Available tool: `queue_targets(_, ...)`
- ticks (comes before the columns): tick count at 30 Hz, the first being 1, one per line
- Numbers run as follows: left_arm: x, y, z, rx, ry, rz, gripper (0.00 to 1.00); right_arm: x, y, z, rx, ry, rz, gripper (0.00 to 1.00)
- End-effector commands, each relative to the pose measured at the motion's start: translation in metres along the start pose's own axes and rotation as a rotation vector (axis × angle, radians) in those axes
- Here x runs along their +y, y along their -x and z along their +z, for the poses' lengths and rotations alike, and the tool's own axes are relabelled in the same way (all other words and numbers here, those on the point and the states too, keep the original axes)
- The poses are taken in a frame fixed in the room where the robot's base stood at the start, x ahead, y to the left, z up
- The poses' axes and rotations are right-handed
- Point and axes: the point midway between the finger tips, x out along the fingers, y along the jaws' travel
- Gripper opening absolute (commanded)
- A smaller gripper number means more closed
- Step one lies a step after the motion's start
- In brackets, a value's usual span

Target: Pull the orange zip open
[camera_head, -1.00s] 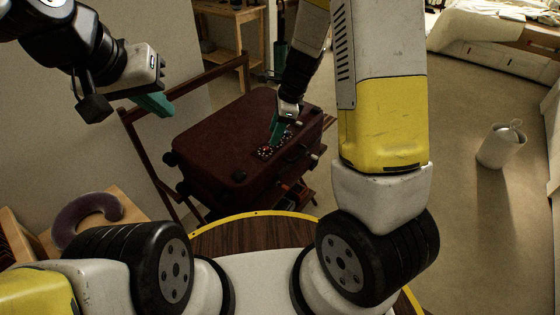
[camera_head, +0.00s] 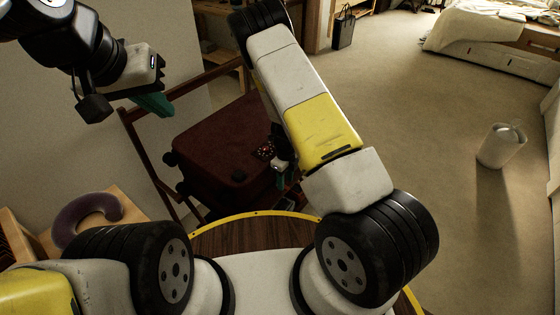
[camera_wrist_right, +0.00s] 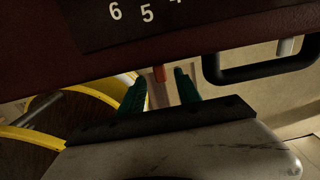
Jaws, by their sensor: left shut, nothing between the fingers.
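The dark red suitcase (camera_head: 215,140) lies on a wooden stand in the head view. Its dark edge fills the top of the right wrist view (camera_wrist_right: 230,35). A small orange zip pull (camera_wrist_right: 158,74) sticks out below that edge. My right gripper (camera_wrist_right: 160,88) is open, with green fingers apart on either side of the zip pull's line; I cannot tell if they touch it. In the head view my right gripper (camera_head: 284,178) is at the suitcase's near right side, partly hidden by my arm. My left gripper (camera_head: 158,104) is shut and empty, raised left of the suitcase.
A black handle (camera_wrist_right: 262,72) juts from the suitcase side, right of my right fingers. A number panel (camera_wrist_right: 140,14) sits on the suitcase. A wooden table with a purple neck pillow (camera_head: 85,212) is at left. A white bin (camera_head: 500,147) stands on open floor at right.

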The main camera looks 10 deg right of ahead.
Motion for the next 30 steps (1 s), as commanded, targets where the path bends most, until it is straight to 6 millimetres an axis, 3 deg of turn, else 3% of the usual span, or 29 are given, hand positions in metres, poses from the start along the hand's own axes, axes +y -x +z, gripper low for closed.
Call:
queue_targets(6,0.0,0.0,0.0,0.0,0.0,0.0,0.0,0.0,-0.021,0.0,-0.001,0.0,0.0,0.4)
queue_targets(14,0.0,0.0,0.0,0.0,0.0,0.0,0.0,0.0,-0.022,0.001,-0.001,0.001,0.0,0.4)
queue_targets(15,0.0,0.0,0.0,0.0,0.0,0.0,0.0,0.0,-0.022,0.001,-0.001,0.002,0.0,0.38)
queue_targets(21,0.0,0.0,0.0,0.0,0.0,0.0,0.0,0.0,-0.022,0.001,-0.001,0.002,0.0,0.0)
queue_targets(30,0.0,0.0,0.0,0.0,0.0,0.0,0.0,0.0,-0.022,0.001,-0.001,0.002,0.0,0.0)
